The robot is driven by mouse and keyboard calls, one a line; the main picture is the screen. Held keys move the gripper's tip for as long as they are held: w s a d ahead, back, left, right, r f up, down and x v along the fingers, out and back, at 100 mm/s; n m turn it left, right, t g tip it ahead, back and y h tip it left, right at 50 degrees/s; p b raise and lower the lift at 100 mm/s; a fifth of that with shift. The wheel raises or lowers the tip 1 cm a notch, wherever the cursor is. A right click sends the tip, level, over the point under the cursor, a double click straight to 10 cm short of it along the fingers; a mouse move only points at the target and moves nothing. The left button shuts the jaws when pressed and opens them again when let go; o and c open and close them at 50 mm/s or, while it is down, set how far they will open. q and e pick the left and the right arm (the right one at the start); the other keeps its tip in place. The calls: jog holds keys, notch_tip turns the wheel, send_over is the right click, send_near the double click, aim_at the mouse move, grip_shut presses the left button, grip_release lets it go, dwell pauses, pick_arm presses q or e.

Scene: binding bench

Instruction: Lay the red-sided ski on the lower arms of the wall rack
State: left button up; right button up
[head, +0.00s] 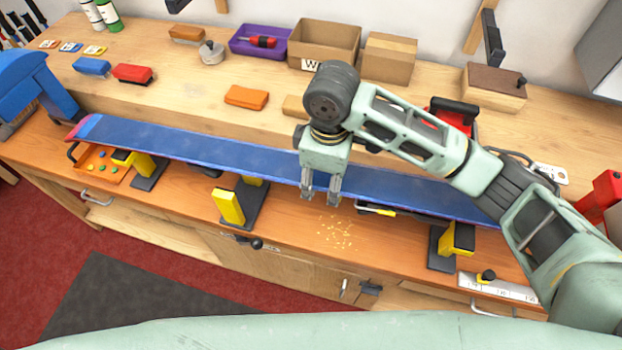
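A long ski (230,155) lies base up along the front of the bench, showing a blue base and a reddish edge at its left tip. It rests over yellow and black supports (229,206). My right gripper (321,196) points down in front of the ski's middle, its fingers apart with blue showing between them; whether it touches the ski is unclear. My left gripper is not in view. On the wall, dark rack arms show at the right (492,40) and the top left (177,5), by wooden uprights; the rest of the rack is cut off.
A raised shelf behind the ski holds a purple tray (260,40), cardboard boxes (323,45), a wooden block (494,88) and brushes (132,73). A blue machine (35,88) stands at left. An orange tray (100,165) sits under the ski's left end. Red tools stand at right.

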aim_at(356, 189)
jog(key=s+d+r, duration=0.2)
jog(key=d, duration=0.1)
jog(key=s+d+r+b, duration=0.1)
jog(key=d+r, duration=0.1)
jog(key=shift+s+d, duration=0.1)
jog(key=shift+s, duration=0.25)
jog(key=shift+s+d+r+p, duration=0.15)
jog(key=shift+r+p, duration=0.15)
jog(key=shift+r, duration=0.1)
jog(key=shift+r+p, duration=1.25)
jog(key=shift+p, duration=0.85)
